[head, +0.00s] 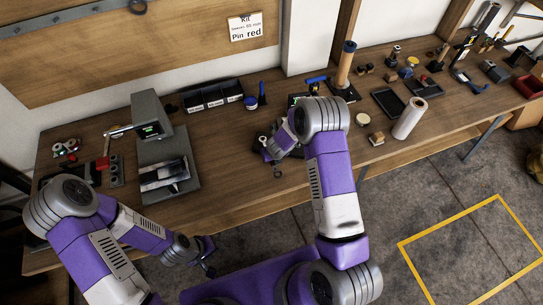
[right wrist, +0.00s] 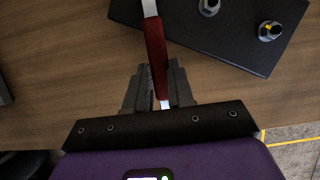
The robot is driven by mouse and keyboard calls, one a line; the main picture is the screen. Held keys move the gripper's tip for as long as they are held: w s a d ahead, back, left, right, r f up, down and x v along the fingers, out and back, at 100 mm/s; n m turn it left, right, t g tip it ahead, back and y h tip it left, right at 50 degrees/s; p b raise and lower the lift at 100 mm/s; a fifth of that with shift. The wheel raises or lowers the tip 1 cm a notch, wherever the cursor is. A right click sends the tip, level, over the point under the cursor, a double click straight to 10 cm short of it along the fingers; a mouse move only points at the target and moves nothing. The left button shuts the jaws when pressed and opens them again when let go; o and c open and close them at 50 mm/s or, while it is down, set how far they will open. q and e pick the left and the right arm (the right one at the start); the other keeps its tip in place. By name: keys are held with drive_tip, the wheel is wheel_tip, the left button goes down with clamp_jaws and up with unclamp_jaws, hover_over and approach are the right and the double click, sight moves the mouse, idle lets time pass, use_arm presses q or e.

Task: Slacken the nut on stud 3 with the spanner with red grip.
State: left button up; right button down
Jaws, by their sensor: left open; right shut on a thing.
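My right gripper (right wrist: 157,85) is shut on the spanner with red grip (right wrist: 156,48) in the right wrist view. The spanner's silver shank runs out of the top of that view, so its far end is hidden. A dark plate (right wrist: 225,45) lies to its upper right, carrying a nut on a stud (right wrist: 209,7) and another nut on a stud (right wrist: 269,31). No stud numbers are readable. In the head view my right gripper (head: 270,153) is over the bench, largely hidden by its arm. My left gripper (head: 207,262) is open and empty, low in front of the bench.
The wooden bench (head: 227,145) holds a grey machine (head: 160,140) on the left and black bins (head: 212,96) at the back. A white cylinder (head: 409,118), a black tray (head: 388,102) and an upright post (head: 346,65) stand right of my right arm. A sign (head: 245,27) hangs behind.

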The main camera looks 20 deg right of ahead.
idle(0.3)
drive_tip(key=shift+w+d+n, duration=0.15)
drive_tip(key=shift+d+n, duration=0.45)
drive_tip(key=shift+w+d+n+y+b, duration=0.2)
drive_tip(key=shift+d+n+y, duration=0.25)
drive_tip(key=shift+d+n, duration=0.35)
drive_tip(key=shift+w+d+n+y+b, duration=0.15)
drive_tip(key=shift+d+n+y, duration=0.3)
drive_tip(key=shift+d+n, duration=0.35)
drive_tip(key=shift+a, duration=0.15)
drive_tip(key=shift+w+d+n+g, duration=0.3)
drive_tip(key=shift+d+n, duration=0.15)
drive_tip(key=shift+n, duration=0.15)
drive_tip(key=shift+w+d+n+y, duration=0.55)
drive_tip(key=shift+d+n, duration=0.3)
drive_tip(key=shift+n, duration=0.25)
drive_tip(key=shift+w+d+n+g+y+b, duration=0.3)
drive_tip(key=shift+d+n+g+b, duration=0.1)
drive_tip(key=shift+n+b, duration=0.25)
